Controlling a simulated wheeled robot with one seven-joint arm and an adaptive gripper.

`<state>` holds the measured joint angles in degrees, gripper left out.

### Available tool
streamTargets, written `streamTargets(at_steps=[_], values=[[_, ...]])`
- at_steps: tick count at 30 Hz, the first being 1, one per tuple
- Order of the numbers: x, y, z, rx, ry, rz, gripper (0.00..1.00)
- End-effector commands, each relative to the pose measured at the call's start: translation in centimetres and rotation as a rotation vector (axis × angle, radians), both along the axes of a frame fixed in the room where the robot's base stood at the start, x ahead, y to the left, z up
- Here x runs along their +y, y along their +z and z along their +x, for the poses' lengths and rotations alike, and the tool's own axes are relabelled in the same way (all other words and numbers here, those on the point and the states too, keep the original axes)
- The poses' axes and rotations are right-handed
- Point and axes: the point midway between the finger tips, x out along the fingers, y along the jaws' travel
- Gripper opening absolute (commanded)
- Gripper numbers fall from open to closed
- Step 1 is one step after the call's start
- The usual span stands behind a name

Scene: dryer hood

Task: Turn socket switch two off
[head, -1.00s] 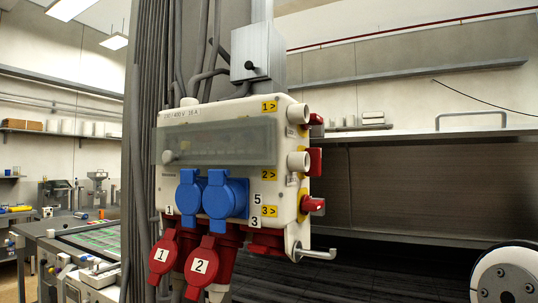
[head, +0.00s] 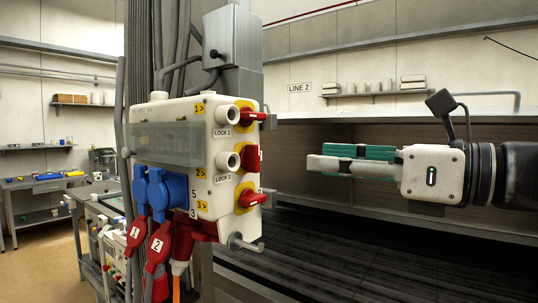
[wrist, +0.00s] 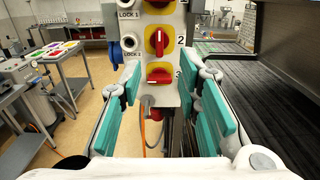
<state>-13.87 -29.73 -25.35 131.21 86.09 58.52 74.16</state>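The white socket box (head: 216,180) is on a column, left of centre in the head view. Socket switch two (head: 250,158) is the middle red switch on a yellow plate on its side face. In the wrist view, switch two (wrist: 160,40) has its handle upright, beside the label 2. Switch three (wrist: 159,76) below it has its handle level. Switch one (head: 248,116) is above and partly cut off in the wrist view. My gripper (head: 318,160) is open and empty, to the right of the box, apart from it. Its teal pads (wrist: 165,82) stand wide apart.
White lock knobs (head: 228,161) stick out beside the switches. A metal hook (head: 246,243) juts out below. Blue sockets (head: 168,192) and red plugs (head: 158,243) hang at the front. A dark bench (head: 330,235) lies below my gripper. Clear space separates gripper and switches.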

Motion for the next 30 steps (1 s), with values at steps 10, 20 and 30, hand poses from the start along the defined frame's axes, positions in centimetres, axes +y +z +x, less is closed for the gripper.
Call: streamTargets(at_steps=[10,20,30], values=[[5.5,-0.2,4.1,0.001,0.004,-0.005,0.31],[9.0,-0.1,6.9,-0.001,0.002,-0.005,0.31],[9.5,-0.1,7.4,-0.002,0.001,-0.004,0.31]])
